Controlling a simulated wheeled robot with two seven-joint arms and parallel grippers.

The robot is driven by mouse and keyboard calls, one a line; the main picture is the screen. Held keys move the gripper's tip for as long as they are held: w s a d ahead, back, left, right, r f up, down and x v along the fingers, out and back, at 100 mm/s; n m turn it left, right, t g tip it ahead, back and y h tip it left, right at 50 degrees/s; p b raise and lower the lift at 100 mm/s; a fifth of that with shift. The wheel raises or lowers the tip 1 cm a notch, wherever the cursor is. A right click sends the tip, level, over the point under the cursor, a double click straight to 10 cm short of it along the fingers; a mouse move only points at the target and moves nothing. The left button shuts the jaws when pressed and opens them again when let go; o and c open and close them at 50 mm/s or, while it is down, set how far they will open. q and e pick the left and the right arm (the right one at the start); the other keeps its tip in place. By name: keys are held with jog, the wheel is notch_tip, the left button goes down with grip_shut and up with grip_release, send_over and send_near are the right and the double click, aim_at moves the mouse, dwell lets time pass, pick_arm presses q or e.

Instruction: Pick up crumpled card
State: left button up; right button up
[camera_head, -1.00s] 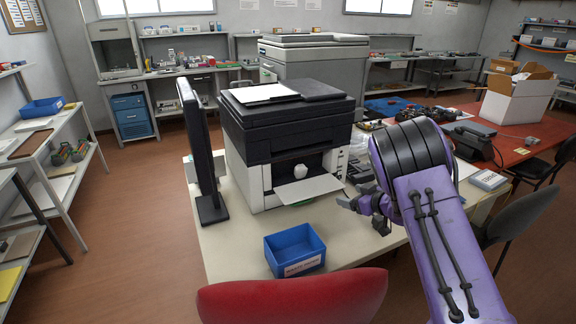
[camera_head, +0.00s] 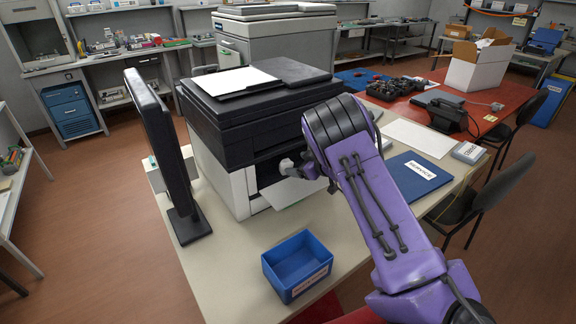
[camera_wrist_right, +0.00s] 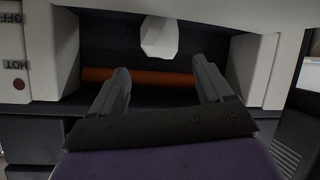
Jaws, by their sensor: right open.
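The crumpled card (camera_wrist_right: 159,37) is a small white lump in the printer's dark front opening, in the upper middle of the right wrist view. It adjoins the white flap (camera_wrist_right: 225,14) at the top of that picture. My right gripper (camera_wrist_right: 163,70) is open, with its two fingers apart and the card beyond the gap between them. In the head view my right gripper (camera_head: 286,168) is at the front opening of the printer (camera_head: 213,146), over the lowered flap (camera_head: 292,193). There I cannot clearly tell the card from the fingers. My left gripper is out of view.
A orange roller (camera_wrist_right: 140,77) lies across the opening between white side walls. A dark monitor (camera_head: 161,150) stands left of the printer. A blue bin (camera_head: 297,264) sits at the table's front; a blue folder (camera_head: 412,176) lies right of my arm.

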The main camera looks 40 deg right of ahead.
aim_at(287, 163)
jog(key=p+x, duration=0.1)
jog(key=x, duration=0.4)
jog(key=shift+a, duration=0.2)
jog(key=shift+w+d+f, duration=0.2)
jog(key=shift+d+f, duration=0.05)
jog(key=shift+a+r, duration=0.1)
jog(key=shift+a, duration=0.05)
jog(key=c, duration=1.1)
